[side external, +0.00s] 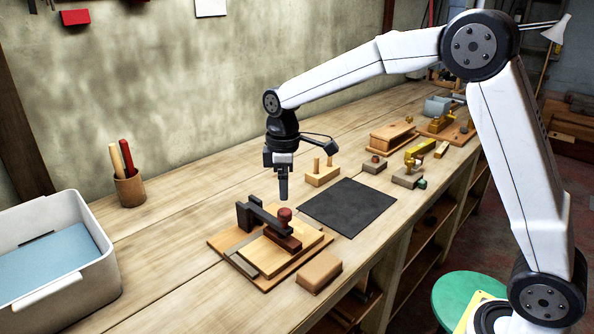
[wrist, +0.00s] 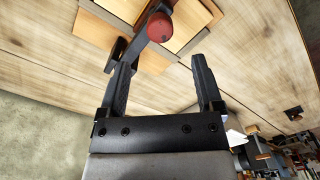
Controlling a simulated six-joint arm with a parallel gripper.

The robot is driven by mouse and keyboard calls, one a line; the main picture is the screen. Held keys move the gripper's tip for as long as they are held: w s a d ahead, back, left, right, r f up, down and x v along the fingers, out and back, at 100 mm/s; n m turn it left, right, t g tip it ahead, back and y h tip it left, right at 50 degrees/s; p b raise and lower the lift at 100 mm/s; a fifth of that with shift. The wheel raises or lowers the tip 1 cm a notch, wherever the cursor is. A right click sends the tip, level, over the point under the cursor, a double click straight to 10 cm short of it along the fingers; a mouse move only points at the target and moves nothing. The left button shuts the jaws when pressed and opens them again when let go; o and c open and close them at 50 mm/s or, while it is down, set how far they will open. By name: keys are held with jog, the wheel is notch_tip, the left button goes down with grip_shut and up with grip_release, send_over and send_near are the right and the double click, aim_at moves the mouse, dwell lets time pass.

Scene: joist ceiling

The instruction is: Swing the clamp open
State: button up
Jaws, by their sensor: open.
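The clamp (side external: 262,217) is a dark bar on an upright post, mounted on a wooden board (side external: 228,240) on the bench. Its bar reaches over to a reddish-brown block, with a dark red knob (side external: 285,214) on top near its end. In the wrist view the red knob (wrist: 160,27) and the dark bar (wrist: 143,50) show just beyond the fingertips. My gripper (side external: 284,196) points down above the knob, apart from it. In the wrist view my gripper (wrist: 162,65) is open, with nothing between its fingers. The board's far parts are cut off in the wrist view.
A wooden block (side external: 319,271) lies in front of the board. A dark mat (side external: 348,207) lies to its right, with a pegged wooden block (side external: 322,173) behind. A white bin (side external: 60,290) and pencil cup (side external: 130,190) stand left. Tools sit farther right.

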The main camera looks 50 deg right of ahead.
aim_at(285, 210)
jog(key=shift+f, duration=0.1)
jog(key=shift+f, duration=3.8)
grip_shut()
